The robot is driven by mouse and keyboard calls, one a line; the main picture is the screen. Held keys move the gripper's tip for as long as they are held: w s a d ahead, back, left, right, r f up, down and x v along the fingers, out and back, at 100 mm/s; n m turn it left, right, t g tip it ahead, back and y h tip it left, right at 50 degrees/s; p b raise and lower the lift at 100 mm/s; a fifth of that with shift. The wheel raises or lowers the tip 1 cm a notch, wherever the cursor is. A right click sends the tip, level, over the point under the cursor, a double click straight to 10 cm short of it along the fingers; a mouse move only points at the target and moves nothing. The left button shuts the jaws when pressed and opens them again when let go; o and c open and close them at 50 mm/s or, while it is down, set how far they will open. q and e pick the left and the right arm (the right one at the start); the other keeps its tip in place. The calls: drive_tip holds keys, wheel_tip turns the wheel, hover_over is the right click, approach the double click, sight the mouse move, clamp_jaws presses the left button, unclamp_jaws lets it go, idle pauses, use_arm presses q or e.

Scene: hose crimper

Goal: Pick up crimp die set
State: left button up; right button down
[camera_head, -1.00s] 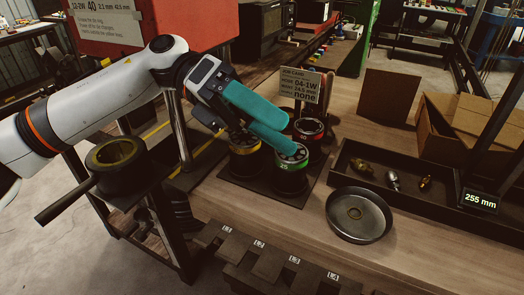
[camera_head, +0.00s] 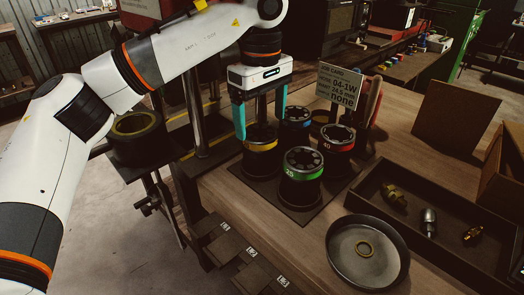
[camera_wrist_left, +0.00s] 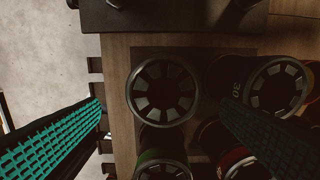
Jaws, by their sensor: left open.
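Several crimp die sets, black round cups with coloured bands, stand on a dark mat (camera_head: 303,215). They are yellow (camera_head: 261,143), blue (camera_head: 295,115), red marked 40 (camera_head: 338,139) and green marked 25 (camera_head: 303,165). My left gripper (camera_head: 260,122) is open and empty, pointing down, its teal fingers on either side of the yellow set's top. I cannot tell whether they touch it. In the left wrist view a die set (camera_wrist_left: 163,92), its band colour not showing, lies between the fingers. The green (camera_wrist_left: 163,168) and red (camera_wrist_left: 238,163) sets show below. My right gripper is out of view.
A job card (camera_head: 346,84) stands behind the die sets. A round metal dish (camera_head: 367,262) holding a ring lies in front, beside a dark tray (camera_head: 400,225) with metal fittings. A cup-like fixture (camera_head: 137,148) stands left of the bench. Wood (camera_head: 395,150) is bare behind the tray.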

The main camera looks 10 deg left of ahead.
sight(260, 143)
use_arm(q)
wheel_tip(260, 143, down, 2)
drive_tip(key=shift+w+f, duration=0.1)
drive_tip(key=shift+f, duration=0.3)
drive_tip(key=f, duration=0.4)
drive_tip(key=shift+w+a+f, duration=0.2)
drive_tip(key=shift+w+f, duration=0.1)
drive_tip(key=c, duration=1.3)
drive_tip(key=shift+r, duration=0.1)
drive_tip(key=shift+c, duration=0.9)
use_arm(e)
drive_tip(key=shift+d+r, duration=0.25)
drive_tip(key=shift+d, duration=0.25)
